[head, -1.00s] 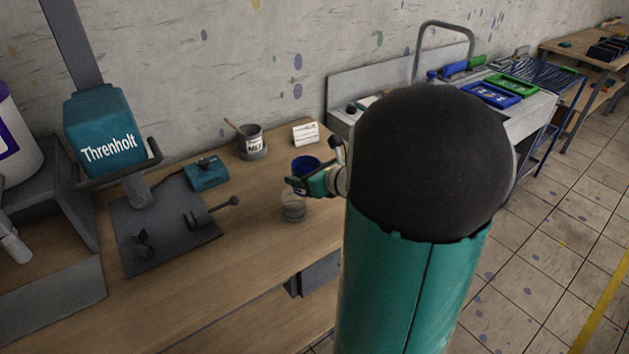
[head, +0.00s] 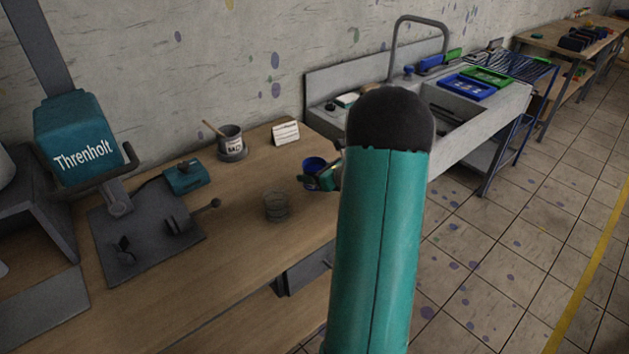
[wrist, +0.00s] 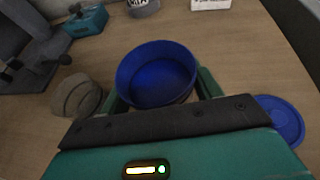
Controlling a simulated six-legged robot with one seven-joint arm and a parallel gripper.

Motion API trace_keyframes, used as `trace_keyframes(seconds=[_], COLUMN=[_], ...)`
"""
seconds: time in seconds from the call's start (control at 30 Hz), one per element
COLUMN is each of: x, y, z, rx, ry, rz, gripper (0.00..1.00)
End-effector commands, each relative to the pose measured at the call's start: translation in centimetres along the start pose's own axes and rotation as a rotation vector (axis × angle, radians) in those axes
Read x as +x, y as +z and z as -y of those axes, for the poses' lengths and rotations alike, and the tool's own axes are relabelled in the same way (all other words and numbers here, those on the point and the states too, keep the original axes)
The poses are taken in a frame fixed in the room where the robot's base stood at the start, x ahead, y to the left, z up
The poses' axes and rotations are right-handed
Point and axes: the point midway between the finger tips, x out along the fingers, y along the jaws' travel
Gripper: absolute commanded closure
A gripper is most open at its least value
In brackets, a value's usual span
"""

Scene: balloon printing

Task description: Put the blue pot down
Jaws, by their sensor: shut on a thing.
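The blue pot (head: 313,163) is open-topped and round, near the right end of the wooden bench in the head view. In the wrist view the blue pot (wrist: 157,70) sits upright between the green fingers of my gripper (wrist: 161,84), one on each side. My gripper (head: 326,180) is shut on it and partly hidden behind my arm in the head view. The pot's base is hidden, so I cannot tell whether it touches the bench. A flat blue disc (wrist: 283,119), perhaps a lid, lies to the right of the gripper in the wrist view.
A grey round jar (head: 277,206) stands left of the pot, also in the wrist view (wrist: 76,96). A labelled can (head: 231,143) and a white card (head: 286,133) stand behind. A teal press (head: 84,143) is at left. A sink (head: 450,115) adjoins at right. Bare bench (head: 235,240) lies in front.

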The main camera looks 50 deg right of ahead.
Motion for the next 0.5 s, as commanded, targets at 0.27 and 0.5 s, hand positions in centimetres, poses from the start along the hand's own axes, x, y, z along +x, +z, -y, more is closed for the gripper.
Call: trace_keyframes(seconds=[0.27, 0.5], x=[1.5, 1.5], y=[-3.1, -3.2], z=[0.4, 0.4], rx=[0.002, 0.000], ry=[0.001, 0.000], rz=[-0.001, 0.000], gripper=[0.70, 0.70])
